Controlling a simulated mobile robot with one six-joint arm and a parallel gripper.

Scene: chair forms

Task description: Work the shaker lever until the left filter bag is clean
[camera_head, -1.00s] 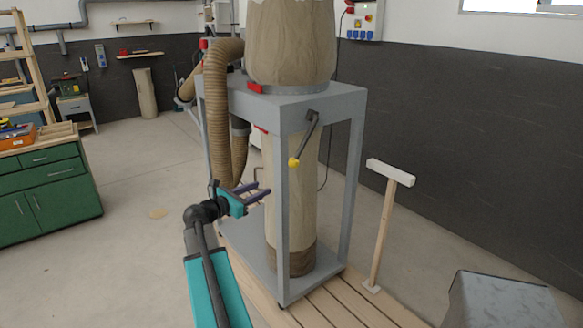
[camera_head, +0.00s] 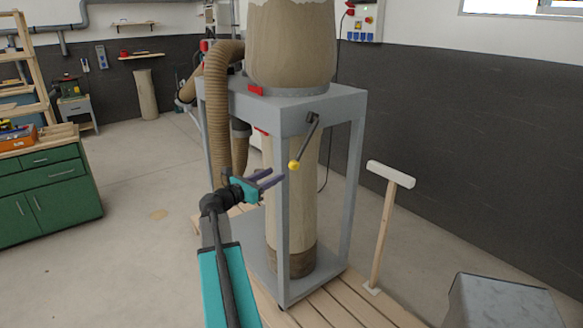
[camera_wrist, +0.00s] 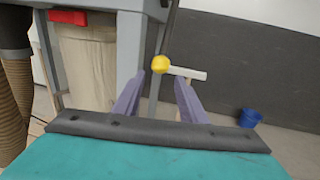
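The shaker lever (camera_head: 305,143) hangs from the right front of the grey frame and slants down to the left, ending in a yellow knob (camera_head: 294,165). The upper filter bag (camera_head: 290,45) is tan and sits on top of the frame. A lower tan bag (camera_head: 304,215) hangs inside it, with a dark brown bottom. My gripper (camera_head: 275,179) is open and empty, just left of the knob and slightly below it. In the wrist view the knob (camera_wrist: 160,64) appears ahead, beyond and between the spread purple fingers (camera_wrist: 157,97).
The grey frame (camera_head: 283,250) stands on a wooden slat platform (camera_head: 345,295). A ribbed hose (camera_head: 217,110) runs on its left. A T-shaped wooden stand (camera_head: 386,225) and a grey box (camera_head: 500,305) stand at right. Open floor lies left. A blue bucket (camera_wrist: 250,117) shows in the wrist view.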

